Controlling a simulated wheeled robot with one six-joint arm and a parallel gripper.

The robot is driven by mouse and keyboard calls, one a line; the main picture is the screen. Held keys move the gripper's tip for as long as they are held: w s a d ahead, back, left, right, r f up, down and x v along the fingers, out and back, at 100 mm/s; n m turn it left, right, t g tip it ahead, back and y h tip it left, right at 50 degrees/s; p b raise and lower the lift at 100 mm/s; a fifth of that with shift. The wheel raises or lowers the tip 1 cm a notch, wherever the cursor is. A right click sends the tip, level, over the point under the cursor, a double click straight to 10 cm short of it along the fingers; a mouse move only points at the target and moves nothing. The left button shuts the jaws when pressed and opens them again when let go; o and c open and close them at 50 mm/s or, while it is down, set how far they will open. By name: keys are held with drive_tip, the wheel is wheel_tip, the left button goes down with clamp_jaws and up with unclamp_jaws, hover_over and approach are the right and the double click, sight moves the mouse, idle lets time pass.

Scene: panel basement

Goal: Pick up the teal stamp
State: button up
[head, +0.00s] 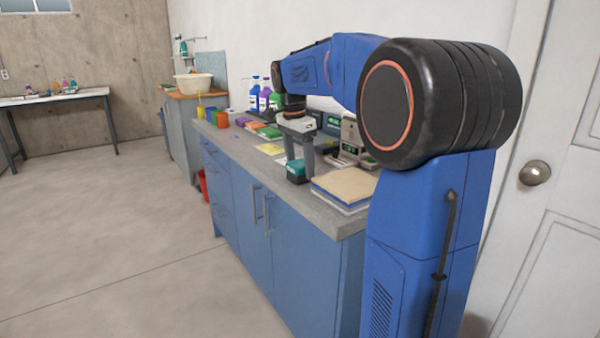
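A teal stamp (295,168) with a dark lower part is on the grey counter, near the front edge and left of a stack of books or pads. My gripper (300,164) points down at the stamp from above. Its two grey fingers are spread apart, with a gap between them. The fingertips are close to the stamp, one near its right side. I cannot tell whether they touch it. The far side of the stamp is hidden.
The stacked books (344,187) lie close on the right. Behind are small devices with green displays (349,149). Left along the counter (262,160) are coloured pads (267,131), a yellow sheet (270,149), cups (222,119) and bottles (265,97). The floor in front is clear.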

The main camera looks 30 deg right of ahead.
sight(300, 163)
drive_tip(key=c, duration=0.9)
wheel_tip(300, 163, up, 10)
drive_tip(key=shift+r, duration=0.1)
drive_tip(key=o, duration=0.5)
drive_tip(key=c, duration=0.3)
drive_tip(key=shift+o, duration=0.4)
